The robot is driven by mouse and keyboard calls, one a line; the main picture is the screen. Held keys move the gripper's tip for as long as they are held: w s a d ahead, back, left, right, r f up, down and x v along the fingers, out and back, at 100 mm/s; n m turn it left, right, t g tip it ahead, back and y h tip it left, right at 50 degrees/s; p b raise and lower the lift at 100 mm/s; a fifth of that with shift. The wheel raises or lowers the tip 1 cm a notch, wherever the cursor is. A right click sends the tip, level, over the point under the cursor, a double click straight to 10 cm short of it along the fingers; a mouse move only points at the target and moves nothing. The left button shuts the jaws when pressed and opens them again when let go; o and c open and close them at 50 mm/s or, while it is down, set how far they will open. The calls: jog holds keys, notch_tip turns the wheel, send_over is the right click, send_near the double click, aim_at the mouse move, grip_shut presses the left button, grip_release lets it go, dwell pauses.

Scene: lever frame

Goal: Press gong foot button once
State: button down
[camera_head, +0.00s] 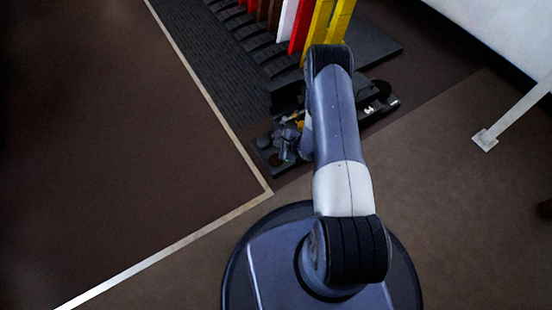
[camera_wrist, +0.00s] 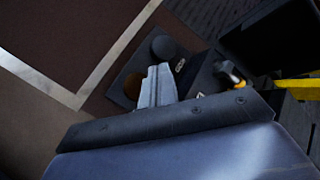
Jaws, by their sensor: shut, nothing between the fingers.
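My gripper (camera_wrist: 158,72) is shut and empty, pointing down over a dark base plate (camera_wrist: 119,98). In the wrist view, a dark round button (camera_wrist: 163,47) stands just beyond the fingertips, and an orange-brown round button (camera_wrist: 133,87) lies just left of the fingers and is partly hidden by them. I cannot tell which is the gong button, nor whether the fingers touch either. In the head view, my gripper (camera_head: 286,148) is at the left end of the plate, with a dark round button (camera_head: 263,142) to its left. My arm hides the middle of the plate.
Tall levers in red (camera_head: 302,27), white (camera_head: 286,20) and yellow (camera_head: 318,25) stand behind the plate on a dark ribbed frame (camera_head: 222,75). A yellow bar (camera_wrist: 295,86) shows at the right of the wrist view. Open brown floor (camera_head: 100,130) lies left, beyond a pale strip (camera_head: 215,99).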

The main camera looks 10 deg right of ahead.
jog(key=b, duration=0.7)
send_near(275, 158)
jog(key=w+a+f, duration=0.1)
jog(key=w, duration=0.2)
jog(key=w+a+f, duration=0.1)
jog(key=shift+w+a+f, duration=0.3)
jog(key=shift+w+f, duration=0.05)
jog(key=shift+w, duration=0.05)
dwell(1.2)
jog(key=shift+f, duration=0.35)
jog(key=shift+f, duration=0.9)
dwell(0.8)
jog(key=shift+r, duration=0.1)
jog(key=shift+r+p, duration=0.75)
jog(key=shift+r, duration=0.4)
jog(key=shift+r, duration=0.15)
